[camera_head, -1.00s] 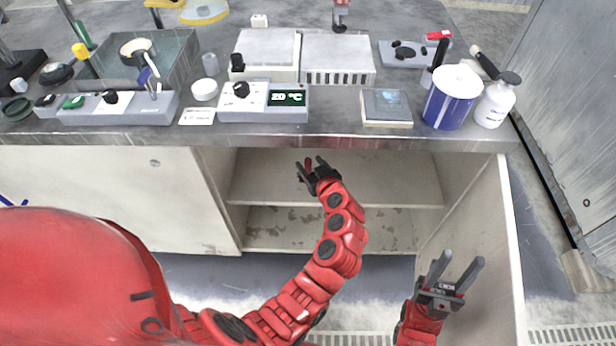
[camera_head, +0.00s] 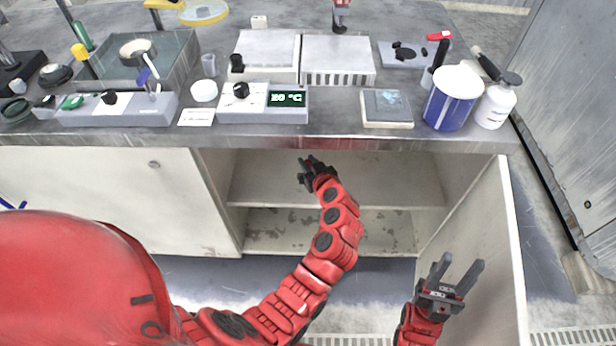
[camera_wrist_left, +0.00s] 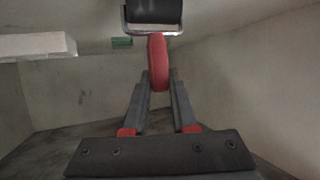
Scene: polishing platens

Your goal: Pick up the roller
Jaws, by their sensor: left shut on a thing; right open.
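The roller shows in the left wrist view, with a red handle (camera_wrist_left: 158,58), a metal frame (camera_wrist_left: 127,27) and a black cylinder (camera_wrist_left: 153,11) at the top edge. My left gripper (camera_wrist_left: 159,82) is shut on the red handle, a finger on each side. In the head view my left gripper (camera_head: 310,162) reaches into the open cabinet under the worktop, and the roller cannot be made out there. My right gripper (camera_head: 463,262) is open and empty, in front of the open cabinet door.
The worktop (camera_head: 330,142) overhangs close above my left gripper. The cabinet has a shelf (camera_head: 400,192) and side walls, and its door (camera_head: 500,235) stands open at the right. A white block (camera_wrist_left: 35,46) is at the left in the wrist view. The worktop holds several instruments and bottles.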

